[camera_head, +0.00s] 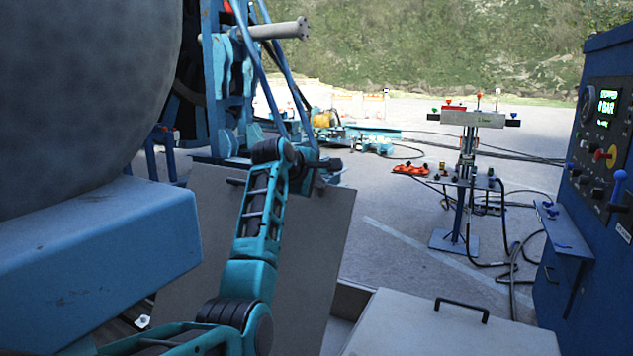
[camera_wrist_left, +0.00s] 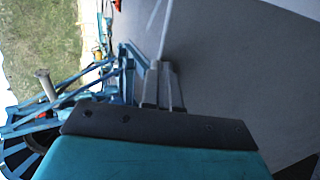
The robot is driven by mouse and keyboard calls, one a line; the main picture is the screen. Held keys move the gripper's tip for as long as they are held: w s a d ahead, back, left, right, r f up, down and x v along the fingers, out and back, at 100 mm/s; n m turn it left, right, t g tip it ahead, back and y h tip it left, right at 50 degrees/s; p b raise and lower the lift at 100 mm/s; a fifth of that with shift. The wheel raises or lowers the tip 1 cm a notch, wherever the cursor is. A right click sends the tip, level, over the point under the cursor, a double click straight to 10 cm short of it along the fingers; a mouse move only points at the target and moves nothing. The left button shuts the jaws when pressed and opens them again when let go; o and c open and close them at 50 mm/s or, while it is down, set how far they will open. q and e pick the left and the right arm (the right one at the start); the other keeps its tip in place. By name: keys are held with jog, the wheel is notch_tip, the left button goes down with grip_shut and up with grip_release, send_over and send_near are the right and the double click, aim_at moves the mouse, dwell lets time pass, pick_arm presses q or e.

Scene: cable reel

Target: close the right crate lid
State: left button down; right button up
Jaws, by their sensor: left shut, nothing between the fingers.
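A grey lid panel (camera_head: 310,235) stands raised and tilted at the middle of the head view, with a dark handle near its top left. My left arm crosses in front of it and hides part of it. To its right, a second grey lid (camera_head: 450,328) with a black bar handle (camera_head: 461,309) appears to lie flat, cut off by the bottom edge. My left gripper (camera_head: 328,165) is at the top edge of the raised panel; I cannot tell whether it touches. In the left wrist view, its fingers (camera_wrist_left: 160,72) are together and empty. My right gripper is not in view.
A blue control cabinet (camera_head: 603,190) with levers stands at the right. A large grey drum (camera_head: 75,90) and a blue beam (camera_head: 100,250) fill the left. A tool stand (camera_head: 467,190) with cables is on the open paved ground beyond.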

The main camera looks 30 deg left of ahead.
pick_arm(q)
jog(key=shift+x, duration=3.4)
jog(key=shift+r, duration=0.15)
